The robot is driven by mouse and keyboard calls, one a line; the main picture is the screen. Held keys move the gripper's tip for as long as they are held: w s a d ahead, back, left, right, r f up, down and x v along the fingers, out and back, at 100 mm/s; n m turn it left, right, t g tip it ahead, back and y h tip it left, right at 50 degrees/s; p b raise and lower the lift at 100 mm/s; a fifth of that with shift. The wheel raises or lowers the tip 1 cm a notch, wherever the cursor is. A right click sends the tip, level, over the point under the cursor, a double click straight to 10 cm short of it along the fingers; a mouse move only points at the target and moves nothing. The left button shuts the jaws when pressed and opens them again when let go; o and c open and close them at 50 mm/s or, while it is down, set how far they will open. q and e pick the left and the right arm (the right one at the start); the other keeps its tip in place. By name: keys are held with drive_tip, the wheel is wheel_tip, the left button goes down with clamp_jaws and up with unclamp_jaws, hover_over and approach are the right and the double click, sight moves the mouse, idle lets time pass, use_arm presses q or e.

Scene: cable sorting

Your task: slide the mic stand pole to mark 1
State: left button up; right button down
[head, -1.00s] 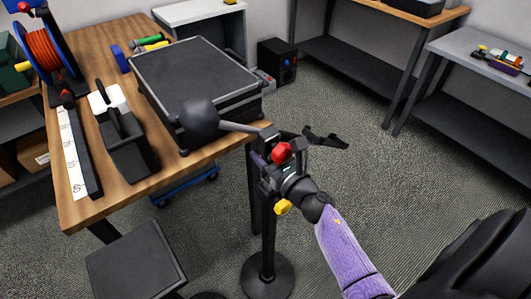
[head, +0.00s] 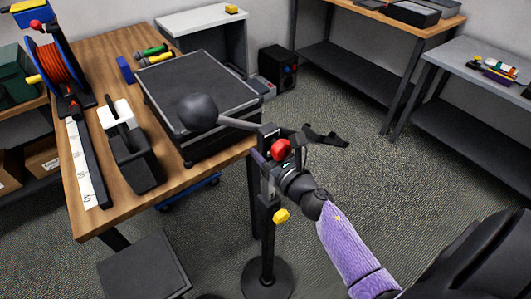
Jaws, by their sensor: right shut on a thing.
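The mic stand stands on the floor at the table's right corner, with a round black base (head: 267,278) and an upright pole (head: 268,240). A yellow knob (head: 281,215) sits partway up the pole, and a red knob (head: 281,149) near its top. A boom with a dark round ball (head: 198,111) reaches left over the black case. My right gripper (head: 268,168), on the purple-sleeved arm, is shut on the pole between the two knobs. It hides part of the pole. I cannot make out any marks on the pole. My left gripper is not in view.
The wooden table (head: 215,165) holds a black case (head: 200,80), a cable reel (head: 52,68), a black box (head: 135,155) and a numbered strip (head: 86,170). A dark stool (head: 145,265) stands in front. Carpet (head: 350,130) is open to the right.

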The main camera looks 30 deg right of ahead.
drive_tip(key=shift+c, duration=1.2)
unclamp_jaws()
drive_tip(key=s+b, duration=0.1)
drive_tip(key=s, duration=0.9)
drive_tip(key=shift+d, duration=0.4)
